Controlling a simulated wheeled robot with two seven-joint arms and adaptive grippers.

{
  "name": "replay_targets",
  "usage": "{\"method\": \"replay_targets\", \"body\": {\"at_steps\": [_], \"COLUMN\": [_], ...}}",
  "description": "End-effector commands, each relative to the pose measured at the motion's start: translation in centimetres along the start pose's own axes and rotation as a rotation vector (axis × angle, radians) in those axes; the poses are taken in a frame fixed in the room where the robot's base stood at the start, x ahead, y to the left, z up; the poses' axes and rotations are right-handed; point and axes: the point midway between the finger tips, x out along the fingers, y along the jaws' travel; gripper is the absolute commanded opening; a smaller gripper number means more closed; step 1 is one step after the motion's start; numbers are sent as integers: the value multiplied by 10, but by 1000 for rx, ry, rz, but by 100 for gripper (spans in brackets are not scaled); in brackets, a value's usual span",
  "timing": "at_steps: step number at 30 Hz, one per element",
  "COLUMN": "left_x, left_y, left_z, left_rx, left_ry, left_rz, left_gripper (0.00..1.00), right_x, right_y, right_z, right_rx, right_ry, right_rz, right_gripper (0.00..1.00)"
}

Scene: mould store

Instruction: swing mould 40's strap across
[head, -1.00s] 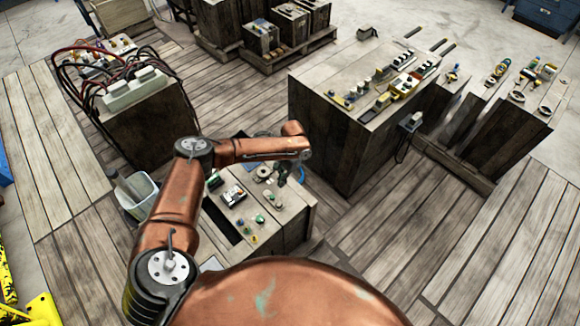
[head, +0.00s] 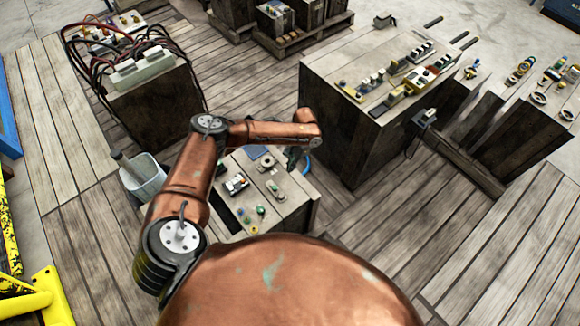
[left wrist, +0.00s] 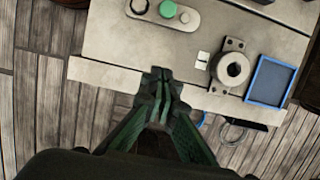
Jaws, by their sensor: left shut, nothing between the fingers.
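My left gripper (left wrist: 160,80) is shut and empty in the left wrist view, its green fingers together at the near edge of a pale bench top (left wrist: 115,50). On the bench are a flanged round metal piece (left wrist: 232,68), a small white tag (left wrist: 203,58) and a grey plate with a green round button (left wrist: 168,9). I cannot tell which thing is mould 40 or its strap. My right gripper is not in view.
A blue-edged tray (left wrist: 270,82) lies beside the flanged piece. A large dark block (head: 340,130) with several small parts on top stands right of the bench. A grey bin (head: 143,178) stands left. A crate (head: 158,105) with cables is behind. Plank floor (head: 400,240) is open front right.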

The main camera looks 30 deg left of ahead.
Motion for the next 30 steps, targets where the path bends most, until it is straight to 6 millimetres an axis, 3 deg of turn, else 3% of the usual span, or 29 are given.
{"method": "replay_targets", "body": {"at_steps": [3, 10, 18, 30], "left_x": [28, 72, 74, 76], "left_y": [0, 0, 0, 0], "left_z": [0, 2, 34, 39], "left_rx": [1, 0, 1, 1], "left_ry": [-4, -3, 0, -1], "left_rz": [-1, -1, -2, -1], "left_gripper": [0, 0, 0, 0], "right_x": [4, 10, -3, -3], "right_y": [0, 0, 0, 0], "right_z": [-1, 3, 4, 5], "right_rx": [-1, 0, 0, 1], "right_ry": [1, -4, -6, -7], "right_rz": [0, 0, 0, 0], "right_gripper": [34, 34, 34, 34]}}
